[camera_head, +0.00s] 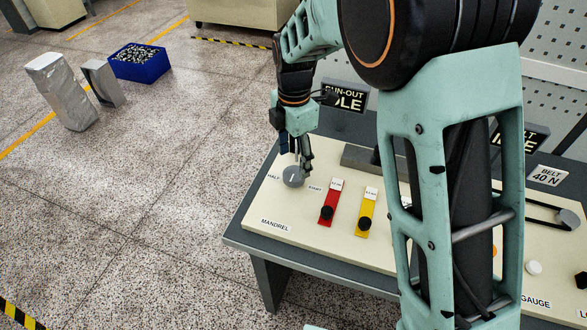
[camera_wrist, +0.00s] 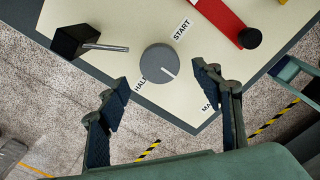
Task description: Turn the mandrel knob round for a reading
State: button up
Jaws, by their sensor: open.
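The mandrel knob (camera_head: 293,177) is a round grey dial at the left end of a cream panel (camera_head: 262,205), between the labels HALT and START, with MANDREL printed nearer the front. In the wrist view the knob (camera_wrist: 157,62) carries a short pale mark on its lower-right side, pointing to neither word. My gripper (camera_head: 296,162) points down above the knob. In the wrist view its two fingers (camera_wrist: 160,75) are spread to either side of the knob, with visible gaps and no clear contact. The fingers hold nothing.
A red slider strip (camera_head: 330,196) and a yellow one (camera_head: 367,208), each with a black knob, lie right of the dial. A black block with a metal rod (camera_wrist: 70,40) stands near the dial in the wrist view. A blue crate (camera_head: 140,64) sits on the floor.

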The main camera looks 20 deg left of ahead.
aim_at(294, 173)
notch_tip(294, 173, down, 5)
dwell(0.3)
jog(key=c, duration=1.2)
jog(key=shift+o, duration=0.2)
